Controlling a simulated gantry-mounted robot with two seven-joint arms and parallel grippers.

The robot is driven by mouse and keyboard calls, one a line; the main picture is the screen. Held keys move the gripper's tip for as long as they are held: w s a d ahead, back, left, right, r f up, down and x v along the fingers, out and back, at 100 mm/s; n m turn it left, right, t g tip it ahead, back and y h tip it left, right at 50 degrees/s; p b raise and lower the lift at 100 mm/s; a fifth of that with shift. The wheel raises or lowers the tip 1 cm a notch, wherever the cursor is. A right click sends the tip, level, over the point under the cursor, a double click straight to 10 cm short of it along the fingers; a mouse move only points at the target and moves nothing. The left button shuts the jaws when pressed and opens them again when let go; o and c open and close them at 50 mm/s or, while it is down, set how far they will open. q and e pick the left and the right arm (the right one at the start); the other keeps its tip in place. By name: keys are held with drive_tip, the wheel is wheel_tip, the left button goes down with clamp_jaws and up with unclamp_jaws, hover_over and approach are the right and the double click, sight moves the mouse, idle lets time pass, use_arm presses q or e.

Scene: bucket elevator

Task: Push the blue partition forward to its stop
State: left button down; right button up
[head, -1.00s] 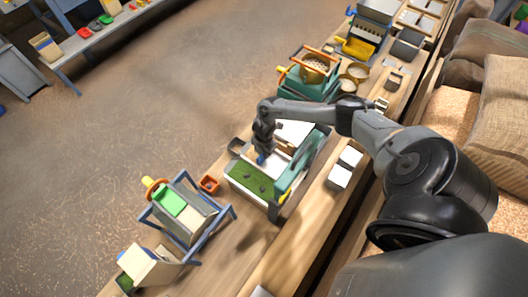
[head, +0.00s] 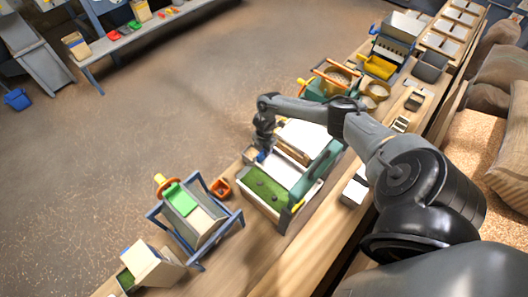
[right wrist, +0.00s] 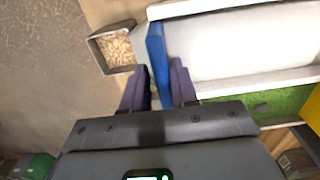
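The blue partition (right wrist: 156,55) is a narrow blue bar at the left end of a white channel in the right wrist view. A bit of it shows in the head view (head: 260,156) under my right gripper (head: 264,142). In the right wrist view, the two dark fingers of my right gripper (right wrist: 160,68) stand on either side of the bar, very close to it. Whether they press on it cannot be told. The channel belongs to a machine with white panels (head: 281,169), a green side tray (head: 264,186) and a teal-green side. My left gripper is not in view.
A small open box of grains (right wrist: 118,47) lies beside the channel's left end. An orange box (head: 221,188) and a blue-framed stand (head: 197,220) are nearer on the bench. A teal machine with an orange frame (head: 330,82) stands beyond. Open floor lies left.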

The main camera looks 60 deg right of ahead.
drive_tip(key=shift+o, duration=0.9)
drive_tip(key=shift+w, duration=0.1)
drive_tip(key=shift+r, duration=0.15)
drive_tip(key=shift+r, duration=0.3)
wheel_tip(320, 180, up, 10)
